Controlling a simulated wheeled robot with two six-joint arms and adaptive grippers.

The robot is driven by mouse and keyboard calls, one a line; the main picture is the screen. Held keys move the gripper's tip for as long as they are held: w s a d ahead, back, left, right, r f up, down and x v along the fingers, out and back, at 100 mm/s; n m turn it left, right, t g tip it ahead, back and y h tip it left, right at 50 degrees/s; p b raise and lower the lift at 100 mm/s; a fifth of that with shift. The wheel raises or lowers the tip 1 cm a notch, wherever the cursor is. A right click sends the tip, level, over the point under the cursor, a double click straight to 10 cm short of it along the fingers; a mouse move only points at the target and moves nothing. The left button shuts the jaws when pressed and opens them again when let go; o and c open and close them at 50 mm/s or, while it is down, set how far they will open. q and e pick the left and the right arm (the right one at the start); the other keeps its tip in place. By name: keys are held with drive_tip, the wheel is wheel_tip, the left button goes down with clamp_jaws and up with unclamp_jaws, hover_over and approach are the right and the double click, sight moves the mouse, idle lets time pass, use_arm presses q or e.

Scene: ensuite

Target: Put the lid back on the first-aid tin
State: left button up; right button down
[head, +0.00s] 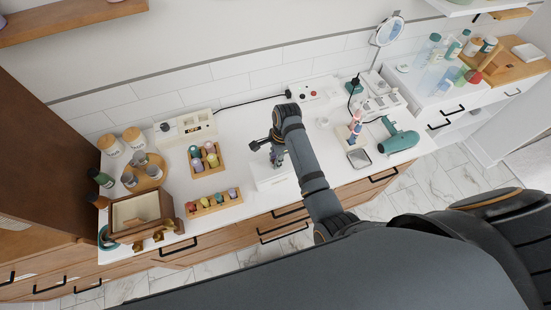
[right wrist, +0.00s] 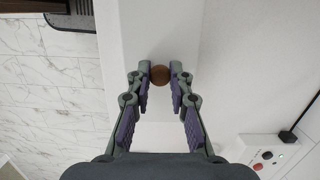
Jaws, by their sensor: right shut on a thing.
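My right gripper (head: 278,155) is over the counter's middle, just above a white box-shaped thing (head: 265,180) that looks like the first-aid tin or its lid. In the right wrist view, the fingers of this gripper (right wrist: 160,80) are shut on a round brown knob (right wrist: 160,75). The knob stands out against a long white surface (right wrist: 160,25), which looks like the lid. The gripper and arm hide part of the white thing, so I cannot tell whether lid and tin touch or are apart. My left gripper is not in view.
Wooden trays of colored items (head: 206,158) (head: 212,202) stand left of the white thing. An open wooden box (head: 140,212) is at the far left. A teal hair dryer (head: 399,138) and a dark-topped square item (head: 359,158) lie to the right. Bare counter (head: 236,125) shows behind.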

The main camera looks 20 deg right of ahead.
drive_tip(key=shift+f, duration=0.55)
idle(0.8)
drive_tip(key=c, duration=0.7)
unclamp_jaws()
drive_tip(key=shift+o, duration=0.2)
drive_tip(key=shift+r, duration=3.5)
clamp_jaws()
